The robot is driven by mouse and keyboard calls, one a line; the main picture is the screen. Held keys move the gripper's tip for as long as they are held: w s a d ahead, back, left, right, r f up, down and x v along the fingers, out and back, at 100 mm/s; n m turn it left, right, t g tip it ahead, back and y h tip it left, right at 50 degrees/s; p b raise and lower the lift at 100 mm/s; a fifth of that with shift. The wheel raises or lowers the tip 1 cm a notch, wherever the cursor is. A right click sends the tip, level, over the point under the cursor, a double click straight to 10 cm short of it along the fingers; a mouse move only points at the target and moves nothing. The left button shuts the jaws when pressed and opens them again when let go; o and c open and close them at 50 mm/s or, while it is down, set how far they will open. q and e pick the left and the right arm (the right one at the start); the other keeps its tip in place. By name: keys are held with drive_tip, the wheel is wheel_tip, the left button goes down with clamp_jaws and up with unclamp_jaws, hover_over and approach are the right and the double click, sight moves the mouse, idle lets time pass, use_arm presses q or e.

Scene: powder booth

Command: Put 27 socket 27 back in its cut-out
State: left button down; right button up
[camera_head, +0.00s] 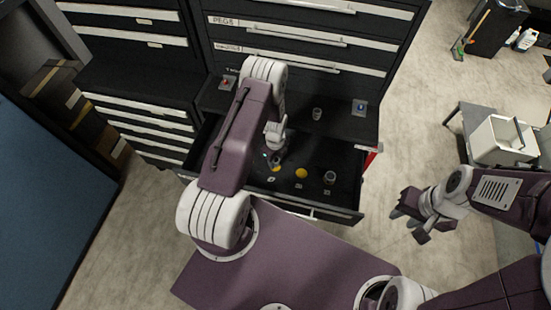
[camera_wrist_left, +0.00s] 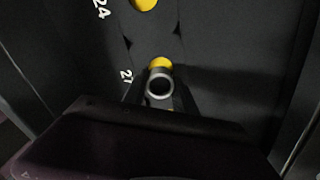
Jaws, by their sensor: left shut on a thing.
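My left gripper (camera_head: 272,160) reaches down into the open drawer and is shut on socket 27. In the left wrist view, socket 27 (camera_wrist_left: 159,86) shows end-on as a metal ring between the dark fingers. The yellow cut-out (camera_wrist_left: 160,64) shows just beyond it, partly covered, beside a label that reads 27 or only partly so. In the head view a bit of this yellow cut-out (camera_head: 277,168) shows by the gripper. I cannot tell whether the socket touches the drawer insert. My right gripper (camera_head: 420,222) is open and empty, away to the right of the drawer.
Another empty yellow cut-out (camera_head: 301,173) lies to the right, labelled 24 in the wrist view. A socket (camera_head: 329,178) sits further right in the drawer (camera_head: 340,211). Another socket (camera_head: 317,114) stands on the ledge (camera_head: 300,117) behind. The drawer walls surround my left gripper.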

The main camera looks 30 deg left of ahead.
use_arm(q)
drive_tip(key=shift+w+a+f, duration=0.1)
drive_tip(key=shift+a+f, duration=0.05)
drive_tip(key=shift+f, duration=0.15)
drive_tip(key=shift+f, duration=0.1)
idle(0.3)
drive_tip(key=shift+f+b, duration=0.1)
drive_tip(key=shift+b, duration=0.2)
